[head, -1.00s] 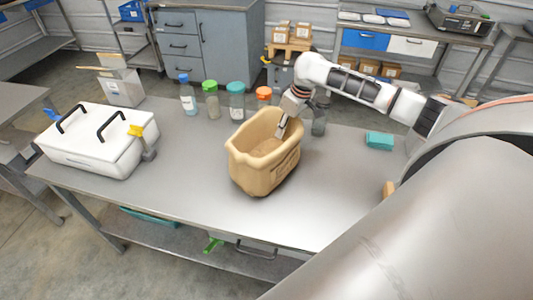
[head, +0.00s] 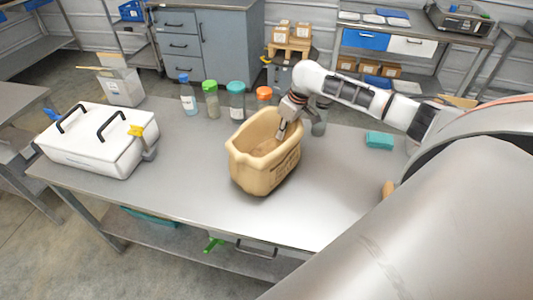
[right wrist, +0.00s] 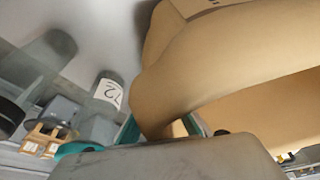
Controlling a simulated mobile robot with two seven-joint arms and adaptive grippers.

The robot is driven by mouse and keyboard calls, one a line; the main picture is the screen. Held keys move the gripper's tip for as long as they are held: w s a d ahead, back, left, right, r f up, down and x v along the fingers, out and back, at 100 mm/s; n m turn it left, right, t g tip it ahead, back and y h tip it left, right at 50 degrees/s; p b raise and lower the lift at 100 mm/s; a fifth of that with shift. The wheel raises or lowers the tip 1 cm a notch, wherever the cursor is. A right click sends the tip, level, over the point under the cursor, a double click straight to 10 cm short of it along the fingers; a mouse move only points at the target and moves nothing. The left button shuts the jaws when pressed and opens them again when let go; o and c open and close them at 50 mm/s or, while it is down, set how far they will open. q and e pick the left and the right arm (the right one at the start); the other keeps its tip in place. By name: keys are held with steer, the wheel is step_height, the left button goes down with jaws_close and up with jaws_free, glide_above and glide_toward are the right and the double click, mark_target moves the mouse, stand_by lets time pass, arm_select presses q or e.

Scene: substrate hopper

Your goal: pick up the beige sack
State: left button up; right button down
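The beige sack (head: 262,170) stands upright and open-topped on the grey table, with dark print on its right side. My right gripper (head: 281,131) is at the sack's back right rim, pointing down. In the right wrist view the sack (right wrist: 225,60) fills the upper right. There the teal-edged fingers of my right gripper (right wrist: 163,127) show on both sides of a narrow part of the sack's wall. Whether they press on it is unclear. My left gripper is not in view.
Several lidded bottles, one with an orange lid (head: 264,94), stand behind the sack. A white box with black handles (head: 98,145) is at the left of the table (head: 200,190). A teal block (head: 380,140) lies at the right. The table's front is clear.

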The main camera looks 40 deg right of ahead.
steer(key=shift+w+r, duration=0.1)
steer(key=shift+r, duration=0.25)
step_height(320, 180, up, 20)
steer(key=shift+f, duration=0.15)
stand_by(0.3)
steer(key=shift+f, duration=0.1)
stand_by(0.3)
